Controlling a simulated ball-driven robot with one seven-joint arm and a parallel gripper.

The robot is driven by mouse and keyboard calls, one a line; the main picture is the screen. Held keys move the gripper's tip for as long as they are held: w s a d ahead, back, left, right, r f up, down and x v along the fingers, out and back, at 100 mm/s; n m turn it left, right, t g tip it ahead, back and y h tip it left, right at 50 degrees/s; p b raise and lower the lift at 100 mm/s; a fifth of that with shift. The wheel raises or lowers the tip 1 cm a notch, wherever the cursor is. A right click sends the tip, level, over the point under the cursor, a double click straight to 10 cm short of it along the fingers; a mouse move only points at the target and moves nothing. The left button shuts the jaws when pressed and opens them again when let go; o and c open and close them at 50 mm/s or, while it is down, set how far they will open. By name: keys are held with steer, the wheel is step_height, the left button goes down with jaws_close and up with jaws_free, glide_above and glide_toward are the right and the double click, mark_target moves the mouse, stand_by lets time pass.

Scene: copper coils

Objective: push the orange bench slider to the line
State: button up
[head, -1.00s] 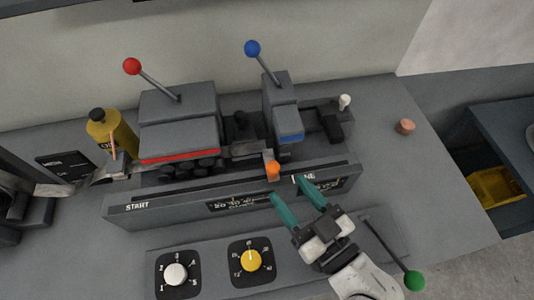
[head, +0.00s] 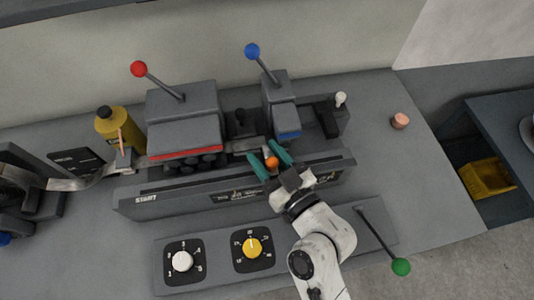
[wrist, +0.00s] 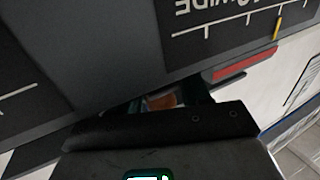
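The orange slider knob (head: 271,163) sits at the right part of the long grey bench rail (head: 170,199), well right of the START label. My gripper (head: 268,153) is open, with one green finger on each side of the knob. I cannot tell whether either finger touches it. In the wrist view a small orange patch of the knob (wrist: 162,101) shows between the dark fingers. The line marking at the rail's right end is hidden behind my gripper in the head view.
Behind the rail stand a red-striped block (head: 185,130) with a red-balled lever and a blue-striped block (head: 284,110) with a blue-balled lever. In front are a white dial (head: 182,261), a yellow dial (head: 252,247) and a green-balled lever (head: 401,267). A copper piece (head: 400,121) lies right.

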jaws_close()
steer(key=shift+d, duration=0.1)
stand_by(0.3)
steer(key=shift+w+d+f+b, duration=0.1)
steer(key=shift+d+f+b, duration=0.1)
steer(key=shift+b, duration=0.2)
steer(key=d+b, duration=0.2)
steer(key=d, duration=0.1)
steer(key=shift+w+d, duration=0.1)
steer(key=shift+w, duration=0.3)
steer(key=shift+d+r, duration=0.1)
steer(key=shift+r, duration=0.1)
steer(key=shift+o, duration=0.8)
jaws_free()
